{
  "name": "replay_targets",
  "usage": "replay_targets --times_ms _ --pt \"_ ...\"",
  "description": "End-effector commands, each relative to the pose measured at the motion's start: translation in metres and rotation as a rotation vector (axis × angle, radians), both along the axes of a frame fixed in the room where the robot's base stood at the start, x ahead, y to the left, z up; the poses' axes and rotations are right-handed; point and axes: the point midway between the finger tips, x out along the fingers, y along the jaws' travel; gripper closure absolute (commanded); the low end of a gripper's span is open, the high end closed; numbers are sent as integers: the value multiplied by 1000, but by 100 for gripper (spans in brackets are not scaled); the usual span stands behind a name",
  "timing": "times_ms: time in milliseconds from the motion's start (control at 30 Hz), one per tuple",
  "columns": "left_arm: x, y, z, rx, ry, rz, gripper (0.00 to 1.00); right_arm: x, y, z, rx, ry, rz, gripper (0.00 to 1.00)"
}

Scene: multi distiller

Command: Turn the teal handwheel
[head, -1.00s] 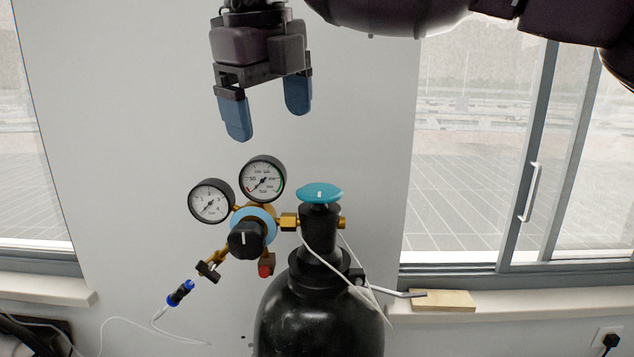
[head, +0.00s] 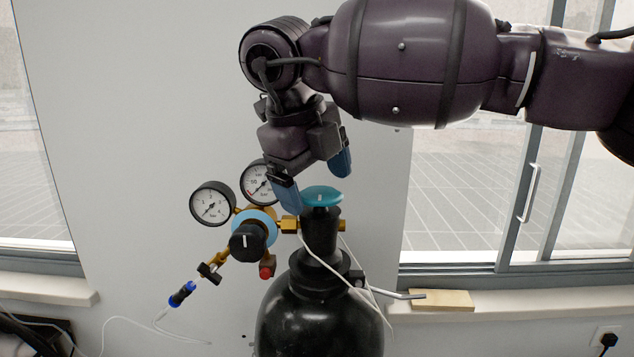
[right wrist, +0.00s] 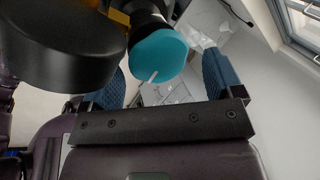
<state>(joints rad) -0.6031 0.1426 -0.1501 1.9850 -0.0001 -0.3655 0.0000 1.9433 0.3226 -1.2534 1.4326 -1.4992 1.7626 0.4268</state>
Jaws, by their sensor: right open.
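The teal handwheel (head: 322,196) sits on top of the black gas cylinder's valve (head: 320,232) in the head view. My right gripper (head: 316,186) is open at the handwheel, with one blue finger to its left and the other behind its upper right. In the right wrist view the handwheel (right wrist: 158,54) shows between the two blue fingers, nearer the left one. I cannot tell whether either finger touches it. The gripper hides part of the right-hand gauge. My left gripper is not in view.
A regulator with a black knob (head: 249,240) and two gauges, the left one (head: 212,203) fully visible, joins the valve's left side. The black cylinder (head: 320,310) stands before the wall. A wooden block (head: 443,300) lies on the right sill. Thin tubes hang nearby.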

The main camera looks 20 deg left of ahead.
Motion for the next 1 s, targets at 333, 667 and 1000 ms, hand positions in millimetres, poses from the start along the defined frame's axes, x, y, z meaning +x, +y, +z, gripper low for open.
replay_targets --times_ms 333,667,1000 --pt "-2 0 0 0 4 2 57 3 -2 -11 1 0 0 14" --pt "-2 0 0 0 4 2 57 3 -2 -10 1 0 0 46" --pt "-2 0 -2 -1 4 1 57 3 -2 -10 2 0 21 61"
